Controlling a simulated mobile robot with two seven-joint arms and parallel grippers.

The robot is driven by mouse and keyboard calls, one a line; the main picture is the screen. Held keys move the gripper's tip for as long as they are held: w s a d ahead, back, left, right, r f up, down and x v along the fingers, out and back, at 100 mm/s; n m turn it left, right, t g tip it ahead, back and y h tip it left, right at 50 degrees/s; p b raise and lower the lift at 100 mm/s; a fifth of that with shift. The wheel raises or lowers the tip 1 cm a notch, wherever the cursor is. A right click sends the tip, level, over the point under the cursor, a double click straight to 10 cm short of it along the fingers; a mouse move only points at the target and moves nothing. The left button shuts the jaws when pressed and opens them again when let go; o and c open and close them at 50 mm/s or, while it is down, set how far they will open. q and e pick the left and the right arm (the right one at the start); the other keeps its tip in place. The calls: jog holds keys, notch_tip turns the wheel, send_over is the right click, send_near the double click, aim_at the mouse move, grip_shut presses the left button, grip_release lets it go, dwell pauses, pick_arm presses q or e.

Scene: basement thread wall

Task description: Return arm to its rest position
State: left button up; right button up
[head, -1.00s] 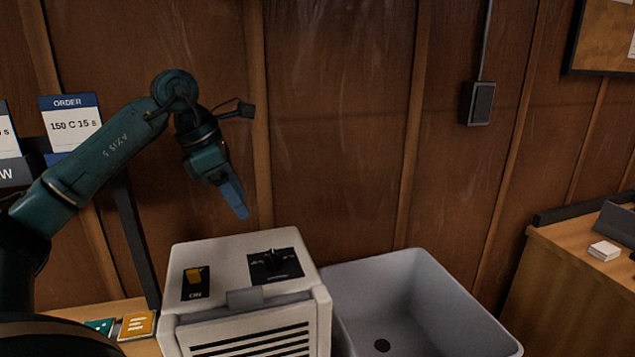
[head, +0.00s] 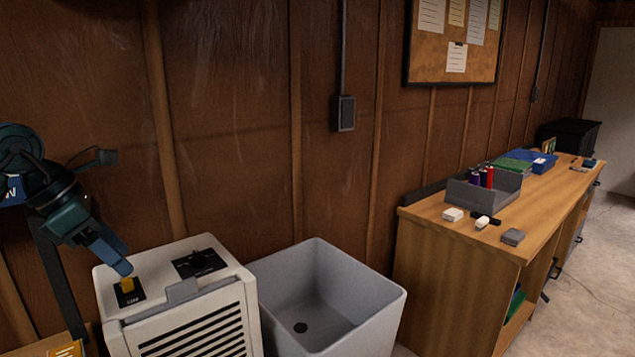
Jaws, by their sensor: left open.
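My left arm comes in from the left edge in the head view. Its gripper (head: 112,256) has blue fingers, points down and to the right, and is open with nothing seen in it. A black dial panel (head: 199,263) is on the same top, to the right of the fingers. My right gripper is not in view.
A grey open bin (head: 375,298) stands right of the machine. Beyond it is a wooden bench (head: 450,262) with a grey tray (head: 462,193) of thread spools and small blocks. A wood-panelled wall (head: 235,115) rises behind, with a corkboard (head: 489,66). Floor is free at far right.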

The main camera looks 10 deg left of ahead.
pick_arm(q)
jog(key=w+d+f+n+t+h+p, duration=0.1)
jog(key=d+f+n+t+h, duration=0.15)
jog(key=d+n+h, duration=0.4)
jog(key=w+d+f+n+t+h, duration=0.1)
jog(key=d+f+h, duration=0.25)
jog(key=d, duration=0.65)
jog(key=w+d+f+n+t+h+p, duration=0.1)
jog(key=d+f+n+t+h, duration=0.2)
jog(key=d, duration=0.6)
jog(key=s+f+n+y+p, duration=0.1)
jog(key=s+f+n+y, duration=0.6)
jog(key=f+n, duration=0.5)
jog(key=s+f+n+y, duration=0.6)
jog(key=f+n, duration=0.7)
jog(key=n, duration=0.5)
jog(key=shift+s+d+n+t+y+p, duration=0.3)
jog(key=shift+s+n+t+y+p, duration=0.1)
jog(key=shift+s, duration=0.4)
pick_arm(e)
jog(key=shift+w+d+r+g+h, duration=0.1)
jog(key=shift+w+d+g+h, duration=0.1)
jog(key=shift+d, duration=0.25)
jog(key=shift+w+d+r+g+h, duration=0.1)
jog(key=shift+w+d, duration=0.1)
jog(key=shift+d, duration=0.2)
pick_arm(q)
jog(key=shift+f, duration=0.1)
